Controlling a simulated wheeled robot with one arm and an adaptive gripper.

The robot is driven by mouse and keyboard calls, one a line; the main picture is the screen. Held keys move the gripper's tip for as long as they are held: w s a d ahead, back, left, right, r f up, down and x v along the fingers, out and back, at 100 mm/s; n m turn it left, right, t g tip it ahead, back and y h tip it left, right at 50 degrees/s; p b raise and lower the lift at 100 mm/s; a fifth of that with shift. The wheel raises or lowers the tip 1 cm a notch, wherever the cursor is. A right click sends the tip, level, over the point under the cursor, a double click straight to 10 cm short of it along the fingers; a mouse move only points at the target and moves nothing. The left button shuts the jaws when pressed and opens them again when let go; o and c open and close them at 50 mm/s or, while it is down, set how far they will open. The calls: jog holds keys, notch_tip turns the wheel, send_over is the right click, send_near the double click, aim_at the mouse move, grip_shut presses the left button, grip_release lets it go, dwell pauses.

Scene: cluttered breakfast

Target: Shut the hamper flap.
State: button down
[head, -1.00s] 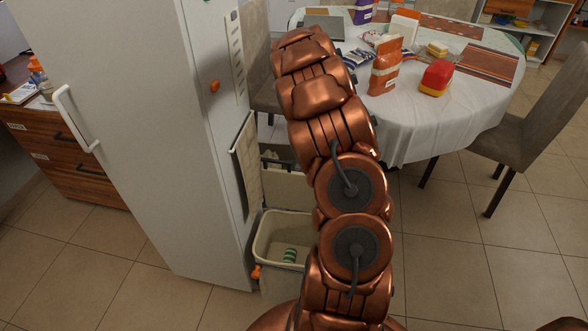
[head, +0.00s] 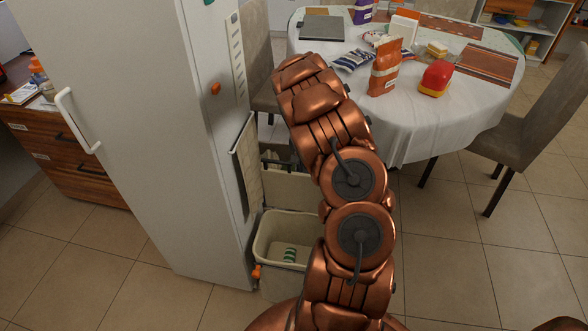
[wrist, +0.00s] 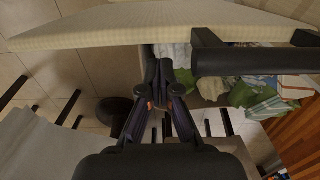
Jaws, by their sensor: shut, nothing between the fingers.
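The hamper flap (head: 246,168) is a beige panel standing raised beside the fridge in the head view. In the wrist view the flap (wrist: 150,22) spans the top as a pale woven board, with a dark bar handle (wrist: 255,62) near it. The hamper (head: 290,190) is a beige box below, partly hidden by my arm; cloths (wrist: 240,92) show inside it in the wrist view. My gripper (wrist: 165,88) is shut and empty, with its fingertips close to the flap's edge in the picture; I cannot tell whether they touch. In the head view my arm mostly hides it.
A fridge (head: 170,130) stands directly left. In front of the hamper is an open cream bin (head: 265,240) holding a green striped item (head: 290,255). A table (head: 440,125) with food packets stands behind right, with a chair (head: 535,115) beside it. Floor is clear at right.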

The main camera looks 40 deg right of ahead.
aim_at(298, 174)
jog(key=shift+s+a+r, duration=0.1)
jog(key=shift+s+a, duration=0.55)
jog(key=shift+a, duration=0.25)
jog(key=shift+s+a+b, duration=0.5)
jog(key=shift+s+a, duration=0.2)
jog(key=shift+a, duration=0.35)
jog(key=shift+s+a, duration=0.35)
jog(key=shift+a, duration=0.2)
